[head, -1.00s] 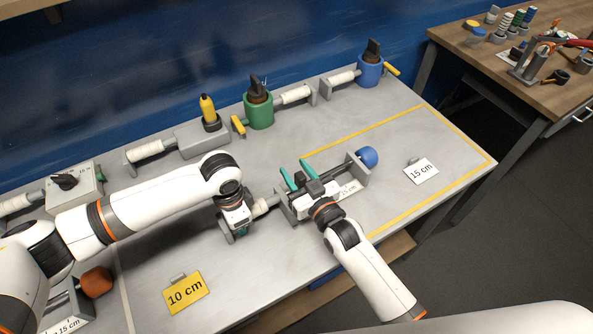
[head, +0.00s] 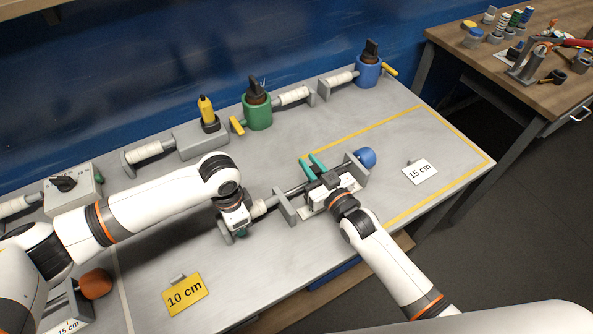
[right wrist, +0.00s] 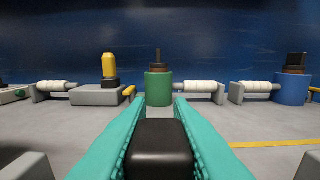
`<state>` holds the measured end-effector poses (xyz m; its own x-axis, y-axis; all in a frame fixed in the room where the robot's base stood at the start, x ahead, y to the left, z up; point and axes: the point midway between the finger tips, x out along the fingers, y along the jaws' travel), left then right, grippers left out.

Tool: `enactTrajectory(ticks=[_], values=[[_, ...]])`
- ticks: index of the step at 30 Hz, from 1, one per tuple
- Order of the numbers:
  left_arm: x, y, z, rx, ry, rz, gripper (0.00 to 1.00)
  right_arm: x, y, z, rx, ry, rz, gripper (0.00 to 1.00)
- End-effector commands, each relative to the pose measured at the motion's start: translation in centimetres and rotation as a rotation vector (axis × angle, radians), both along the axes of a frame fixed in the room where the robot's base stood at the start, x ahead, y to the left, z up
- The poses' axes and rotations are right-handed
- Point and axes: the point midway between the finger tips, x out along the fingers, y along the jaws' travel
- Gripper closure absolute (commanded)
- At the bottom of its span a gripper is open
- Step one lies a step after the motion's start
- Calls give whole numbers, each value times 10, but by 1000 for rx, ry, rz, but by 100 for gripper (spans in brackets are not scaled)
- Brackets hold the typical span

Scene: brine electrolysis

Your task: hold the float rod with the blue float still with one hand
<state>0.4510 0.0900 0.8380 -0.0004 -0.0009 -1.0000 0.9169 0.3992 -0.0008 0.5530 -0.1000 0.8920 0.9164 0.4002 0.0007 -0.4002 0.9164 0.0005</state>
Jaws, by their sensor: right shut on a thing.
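The float rod (head: 293,190) lies across a grey stand (head: 285,206) near the middle of the table, with the blue float (head: 366,157) at its right end. My right gripper (head: 316,167) has teal fingers shut on a black block at the rod. In the right wrist view this black block (right wrist: 160,145) sits between the teal fingers. My arm hides part of the rod and stand. My left gripper (head: 239,231) is at the white sleeve (head: 260,207) left of the stand; its fingers are mostly hidden, so its hold is unclear.
A green pot (head: 258,110), a blue pot (head: 368,71) and a yellow-topped grey block (head: 202,141) stand along the back. The yellow-taped area is mostly clear.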

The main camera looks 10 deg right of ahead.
Motion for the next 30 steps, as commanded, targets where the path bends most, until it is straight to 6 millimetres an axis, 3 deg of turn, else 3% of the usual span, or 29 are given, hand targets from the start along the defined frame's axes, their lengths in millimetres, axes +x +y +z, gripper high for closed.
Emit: enactTrajectory(ticks=[3, 9, 20, 21, 24, 30], values=[[0, 0, 0, 0, 0, 1, 100, 15, -35, 0, -12, -2, -3, 100], [0, 1, 0, 1, 0, 1, 100, 28, -66, 0, -7, 1, -4, 100], [0, 1, 0, 2, 0, 2, 100, 30, -70, -1, -3, 2, -4, 100], [0, 1, 0, 2, 0, 2, 100, 30, -70, -1, -3, 3, -4, 76], [0, 1, 0, 2, 0, 2, 100, 30, -70, 0, -3, 2, -3, 59], [0, 1, 0, 2, 0, 2, 100, 30, -69, 0, -3, 1, -2, 58]])
